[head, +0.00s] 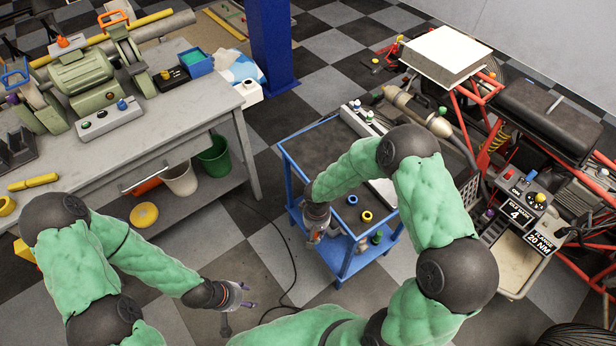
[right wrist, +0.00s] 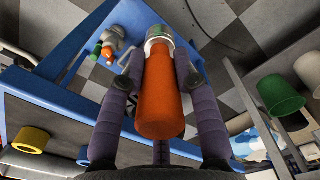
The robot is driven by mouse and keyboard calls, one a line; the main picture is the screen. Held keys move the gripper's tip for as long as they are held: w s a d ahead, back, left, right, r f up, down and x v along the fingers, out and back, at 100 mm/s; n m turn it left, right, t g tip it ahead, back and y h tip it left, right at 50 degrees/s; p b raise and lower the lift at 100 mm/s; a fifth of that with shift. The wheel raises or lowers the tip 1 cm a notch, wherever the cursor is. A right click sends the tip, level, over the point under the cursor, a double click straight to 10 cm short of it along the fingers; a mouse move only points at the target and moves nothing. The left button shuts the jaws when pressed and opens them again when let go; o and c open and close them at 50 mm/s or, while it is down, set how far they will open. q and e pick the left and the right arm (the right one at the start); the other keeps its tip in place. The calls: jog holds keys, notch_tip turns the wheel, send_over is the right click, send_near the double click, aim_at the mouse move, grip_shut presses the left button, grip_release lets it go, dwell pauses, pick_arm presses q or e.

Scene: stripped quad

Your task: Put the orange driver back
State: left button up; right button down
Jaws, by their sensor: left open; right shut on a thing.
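The orange driver (right wrist: 160,95) fills the middle of the right wrist view, its thick orange handle toward the camera and a pale collar at the far end. My right gripper (right wrist: 158,82) is shut on it, with a purple finger on each side. In the head view my right gripper (head: 318,232) hangs by the left edge of the blue cart (head: 299,180); the driver is mostly hidden there. My left gripper (head: 246,296) is open and empty, low over the checkered floor left of the cart.
The grey workbench (head: 180,125) stands left, with a green bin (head: 214,158) below. The red-framed vehicle (head: 470,110) stands right.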

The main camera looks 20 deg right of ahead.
jog(key=shift+r+p, duration=0.4)
jog(key=shift+r, duration=0.25)
pick_arm(q)
jog(key=shift+r, duration=0.55)
pick_arm(e)
jog(key=shift+f, duration=0.1)
